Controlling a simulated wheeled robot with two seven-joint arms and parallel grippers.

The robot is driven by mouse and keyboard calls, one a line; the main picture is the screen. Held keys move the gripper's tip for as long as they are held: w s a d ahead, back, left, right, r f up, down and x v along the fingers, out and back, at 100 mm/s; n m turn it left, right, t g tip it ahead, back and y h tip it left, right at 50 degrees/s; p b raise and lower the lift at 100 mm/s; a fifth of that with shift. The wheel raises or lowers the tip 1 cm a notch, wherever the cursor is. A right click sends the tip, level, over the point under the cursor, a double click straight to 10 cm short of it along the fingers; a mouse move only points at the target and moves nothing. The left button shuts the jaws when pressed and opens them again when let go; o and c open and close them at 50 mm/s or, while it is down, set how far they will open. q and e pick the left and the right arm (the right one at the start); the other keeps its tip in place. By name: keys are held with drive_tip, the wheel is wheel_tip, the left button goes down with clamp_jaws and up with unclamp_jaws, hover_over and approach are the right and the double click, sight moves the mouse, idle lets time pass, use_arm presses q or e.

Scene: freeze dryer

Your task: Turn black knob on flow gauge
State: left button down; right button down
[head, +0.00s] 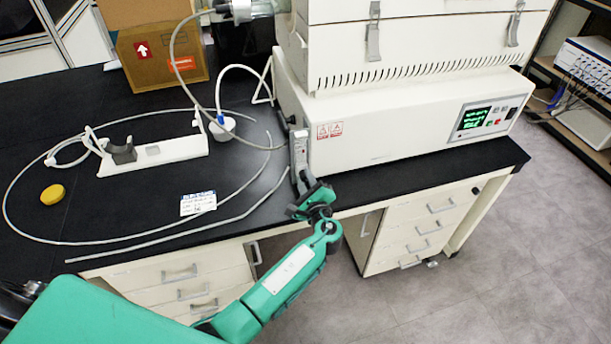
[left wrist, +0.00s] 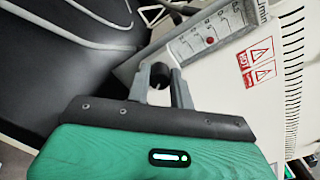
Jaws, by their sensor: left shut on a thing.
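The flow gauge (head: 299,149) is a narrow grey-white upright panel on the front left edge of the white freeze dryer. Its scale face also shows in the left wrist view (left wrist: 212,36). The black knob (left wrist: 160,75) is a small dark round shape at the gauge's lower end, between the two grey fingers of my left gripper (left wrist: 160,88). The left gripper (head: 303,187) is shut on the knob, reaching it from the front of the bench. The fingers partly cover the knob, and its turn angle cannot be told. My right gripper is not in view.
The freeze dryer (head: 400,135) fills the right of the black bench (head: 110,215). A thin hose (head: 175,241), a yellow cap (head: 52,194), a label card (head: 198,203) and a white stand (head: 165,150) lie to the left. Cardboard boxes (head: 160,60) stand behind.

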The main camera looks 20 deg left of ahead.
use_arm(q)
drive_tip(key=shift+m+p, duration=0.8)
drive_tip(key=shift+m, duration=0.7)
drive_tip(key=shift+f, duration=0.1)
drive_tip(key=c, duration=1.2)
unclamp_jaws()
drive_tip(key=shift+d, duration=0.1)
drive_tip(key=shift+c, duration=0.2)
drive_tip(key=shift+s, duration=0.1)
drive_tip(key=b+v, duration=0.3)
drive_tip(key=v, duration=1)
drive_tip(key=shift+s+d, duration=0.25)
